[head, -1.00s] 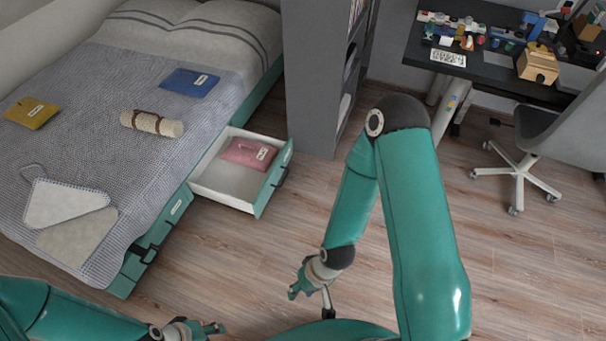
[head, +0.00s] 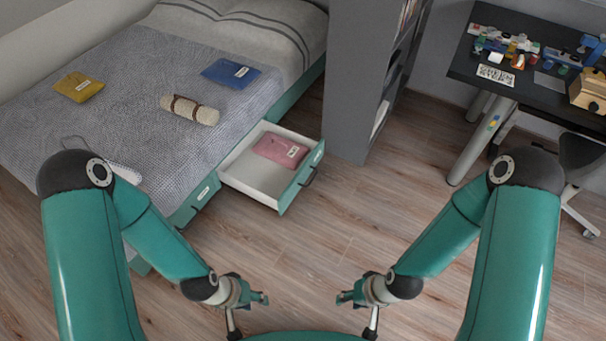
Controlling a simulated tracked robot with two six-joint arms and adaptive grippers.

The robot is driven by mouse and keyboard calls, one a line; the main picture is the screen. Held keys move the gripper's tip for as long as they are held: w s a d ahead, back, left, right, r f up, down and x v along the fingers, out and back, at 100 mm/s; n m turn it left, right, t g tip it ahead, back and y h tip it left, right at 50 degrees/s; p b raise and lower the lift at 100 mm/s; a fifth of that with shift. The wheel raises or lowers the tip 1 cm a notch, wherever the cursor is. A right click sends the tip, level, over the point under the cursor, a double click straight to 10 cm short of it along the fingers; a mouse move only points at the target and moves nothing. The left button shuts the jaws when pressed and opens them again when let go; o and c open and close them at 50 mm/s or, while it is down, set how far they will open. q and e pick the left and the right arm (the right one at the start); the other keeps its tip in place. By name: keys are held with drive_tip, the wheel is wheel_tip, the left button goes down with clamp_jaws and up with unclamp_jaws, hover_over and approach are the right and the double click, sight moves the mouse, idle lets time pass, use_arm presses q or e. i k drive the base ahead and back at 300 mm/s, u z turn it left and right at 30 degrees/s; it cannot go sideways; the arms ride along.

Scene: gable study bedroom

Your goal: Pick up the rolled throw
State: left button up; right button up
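The rolled throw (head: 203,112) is a cream roll with brown straps. It lies on the grey knitted blanket (head: 130,72) on the bed, between a yellow packet and a blue packet. My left gripper (head: 262,298) is low in front of me above the floor, well apart from the throw. My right gripper (head: 342,298) is to its right, facing it, also far from the throw. Nothing shows held in either one. The fingers are small and seen side-on, so their opening is unclear.
A yellow packet (head: 79,87) and a blue packet (head: 230,73) lie on the bed. An open drawer (head: 250,183) holding a pink packet (head: 281,150) juts from the bed's side. A grey shelf (head: 355,80) and a cluttered desk (head: 465,62) stand right. Floor between is clear.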

sight(177, 104)
drive_tip(key=z, duration=0.1)
drive_tip(key=i, duration=1)
drive_tip(key=u, duration=0.1)
